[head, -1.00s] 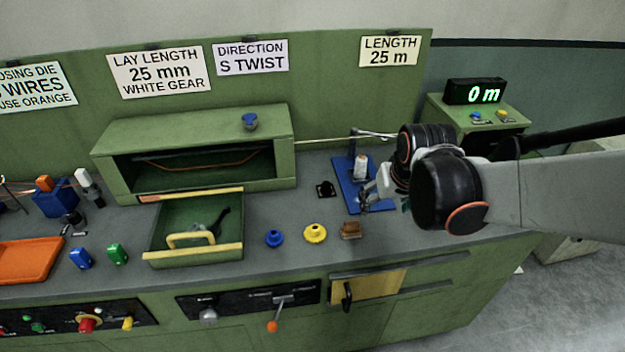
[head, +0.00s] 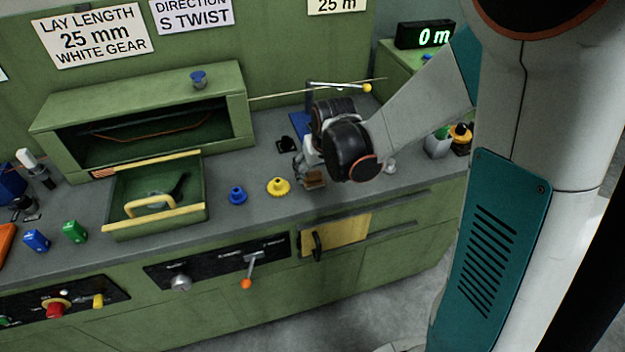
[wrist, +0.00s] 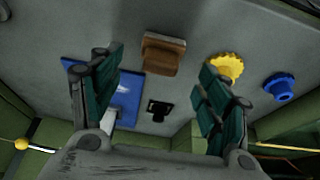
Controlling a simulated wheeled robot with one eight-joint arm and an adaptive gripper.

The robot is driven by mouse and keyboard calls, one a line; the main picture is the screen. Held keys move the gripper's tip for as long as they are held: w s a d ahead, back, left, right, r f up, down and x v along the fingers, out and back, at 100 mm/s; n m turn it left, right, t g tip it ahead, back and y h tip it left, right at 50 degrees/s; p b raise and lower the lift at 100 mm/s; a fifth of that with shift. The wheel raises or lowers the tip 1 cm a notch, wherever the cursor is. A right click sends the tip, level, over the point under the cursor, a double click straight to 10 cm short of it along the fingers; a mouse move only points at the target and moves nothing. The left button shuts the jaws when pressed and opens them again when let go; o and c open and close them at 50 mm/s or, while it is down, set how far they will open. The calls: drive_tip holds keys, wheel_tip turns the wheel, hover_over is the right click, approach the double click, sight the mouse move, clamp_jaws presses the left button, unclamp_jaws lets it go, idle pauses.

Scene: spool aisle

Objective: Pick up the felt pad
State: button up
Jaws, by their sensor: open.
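The felt pad appears to be the small brown block (head: 315,181) on the grey bench, right of the yellow gear. In the wrist view the brown block (wrist: 163,54) lies ahead of my fingers, between their lines and nearer the left one. My gripper (wrist: 158,78) is open and empty, its two green-padded fingers spread apart. In the head view my gripper (head: 304,172) is low over the bench beside the block and partly covers it. I cannot tell whether a finger touches the block.
A yellow gear (head: 278,187) and a blue gear (head: 237,195) stand left of the block. A blue plate (wrist: 128,88) and a small black part (wrist: 158,110) lie nearby. The open green drawer (head: 205,207) is further left. A grey cup (head: 438,146) stands right.

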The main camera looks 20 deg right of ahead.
sight(315, 174)
drive_tip(key=b+x, duration=0.2)
drive_tip(key=x, duration=0.3)
drive_tip(key=shift+w+f+b, duration=0.1)
drive_tip(key=shift+f+b, duration=0.05)
drive_tip(key=shift+b, duration=0.25)
drive_tip(key=c, duration=1.1)
